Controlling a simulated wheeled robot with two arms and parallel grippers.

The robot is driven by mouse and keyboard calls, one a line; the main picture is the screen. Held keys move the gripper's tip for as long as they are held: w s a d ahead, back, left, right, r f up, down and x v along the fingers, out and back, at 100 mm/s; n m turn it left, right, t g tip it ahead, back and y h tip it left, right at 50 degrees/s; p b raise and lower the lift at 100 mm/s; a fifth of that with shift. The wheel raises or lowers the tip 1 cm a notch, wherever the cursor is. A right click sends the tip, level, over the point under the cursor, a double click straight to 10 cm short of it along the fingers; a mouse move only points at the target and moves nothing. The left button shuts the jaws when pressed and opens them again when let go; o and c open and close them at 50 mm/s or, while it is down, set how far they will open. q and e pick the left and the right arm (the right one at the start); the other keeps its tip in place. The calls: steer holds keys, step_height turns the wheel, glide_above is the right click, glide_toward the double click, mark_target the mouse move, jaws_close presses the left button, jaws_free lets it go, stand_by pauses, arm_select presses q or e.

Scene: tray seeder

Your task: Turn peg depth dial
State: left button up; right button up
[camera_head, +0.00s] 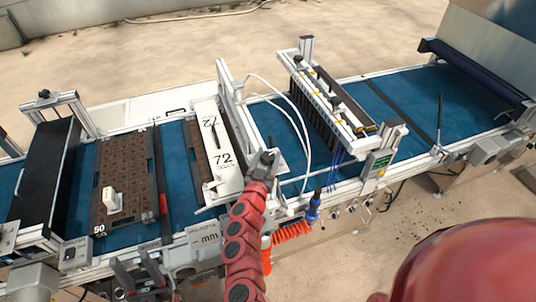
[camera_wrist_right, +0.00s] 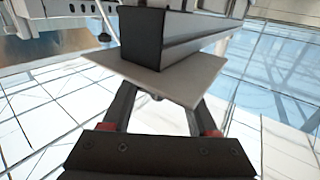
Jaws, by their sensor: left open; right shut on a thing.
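My right gripper (camera_head: 262,163) is at a small pale plate on the near side of the white frame, just right of the white panel marked 72 (camera_head: 222,160). In the right wrist view its two fingers (camera_wrist_right: 158,102) reach up to the underside of that plate (camera_wrist_right: 185,80), below a dark square beam end (camera_wrist_right: 142,38). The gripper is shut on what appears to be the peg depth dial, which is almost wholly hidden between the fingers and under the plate. My left gripper (camera_head: 138,277) is open and empty at the lower left, in front of the conveyor's near rail.
A brown cell tray (camera_head: 103,180) with a small white block (camera_head: 112,200) lies on the blue belt (camera_head: 72,205). A dispensing head (camera_head: 335,95) stands to the right. A blue nozzle (camera_head: 313,207) with an orange coiled hose (camera_head: 290,232) hangs close right of my right forearm.

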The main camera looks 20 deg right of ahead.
steer(key=shift+w+a+f+m+g+h+b, duration=0.1)
steer(key=shift+m+g+h+b, duration=0.4)
steer(key=shift+h, duration=0.1)
steer(key=shift+a+f+m+g+h+b, duration=0.1)
steer(key=shift+m+g+h+b, duration=0.3)
steer(key=shift+m+h, duration=0.15)
steer(key=shift+d+m+g+h+b, duration=0.1)
steer(key=shift+m+g+h+b, duration=0.35)
steer(key=shift+g+h+b, duration=0.2)
steer(key=m+g+h+b, duration=0.2)
steer(key=m+g+b, duration=0.1)
steer(key=b, duration=0.4)
steer(key=m+g+h+b, duration=0.2)
steer(key=g+b, duration=0.3)
steer(key=b, duration=0.2)
steer(key=shift+f+m, duration=0.1)
steer(key=shift+m, duration=0.3)
steer(key=shift+m+g+b, duration=0.4)
steer(key=shift+g+b, duration=0.15)
steer(key=shift+b, duration=0.45)
steer(key=o, duration=1.1)
steer(key=shift+d, duration=0.1)
steer(key=shift+o, duration=1.4)
